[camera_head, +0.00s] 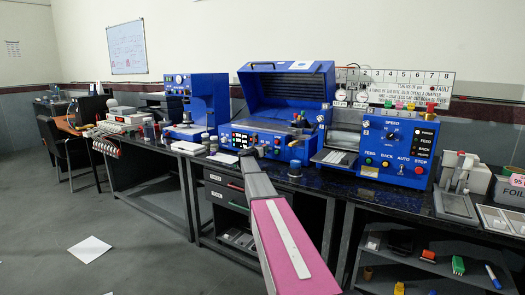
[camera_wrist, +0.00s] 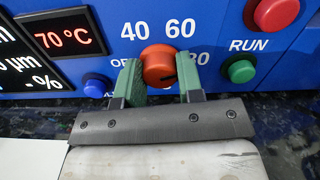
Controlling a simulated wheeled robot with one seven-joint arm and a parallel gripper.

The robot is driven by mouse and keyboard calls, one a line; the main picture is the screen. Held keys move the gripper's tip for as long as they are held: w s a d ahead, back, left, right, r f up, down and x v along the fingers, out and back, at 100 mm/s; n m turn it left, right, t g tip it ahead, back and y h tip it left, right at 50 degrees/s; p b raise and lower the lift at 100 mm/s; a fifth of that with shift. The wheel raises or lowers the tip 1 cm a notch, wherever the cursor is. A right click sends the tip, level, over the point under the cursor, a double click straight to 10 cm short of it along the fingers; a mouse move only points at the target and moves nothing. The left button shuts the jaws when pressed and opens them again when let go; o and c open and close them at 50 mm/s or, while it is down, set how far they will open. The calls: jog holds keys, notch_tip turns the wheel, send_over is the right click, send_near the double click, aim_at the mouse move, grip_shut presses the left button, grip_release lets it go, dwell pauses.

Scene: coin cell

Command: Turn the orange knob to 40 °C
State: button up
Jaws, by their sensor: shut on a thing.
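The round orange knob (camera_wrist: 158,62) is on a blue front panel in the wrist view. My gripper (camera_wrist: 159,74) has its two green fingers on the knob's left and right sides, shut on it. A dark mark on the knob points to the lower right, toward the label 80. The labels 40 (camera_wrist: 133,30) and 60 (camera_wrist: 181,28) stand above it; OFF is partly covered by the left finger. A display (camera_wrist: 70,37) reads 70 °C in red. In the head view my arm reaches the blue machine (camera_head: 290,88), and the knob cannot be made out.
A green RUN button (camera_wrist: 241,70) and a red button (camera_wrist: 276,12) are to the knob's right. A blue button (camera_wrist: 96,86) is to its lower left. The dark bench top (camera_head: 345,184) also bears a second blue control box (camera_head: 398,150) at right.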

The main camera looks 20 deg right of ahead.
jog(key=n, duration=0.4)
jog(key=shift+n, duration=0.3)
jog(key=n, duration=0.5)
jog(key=shift+n, duration=0.3)
jog(key=n, duration=0.5)
jog(key=shift+f+n, duration=0.1)
jog(key=shift+n, duration=2.3)
jog(key=o, duration=0.9)
jog(key=shift+a, duration=0.1)
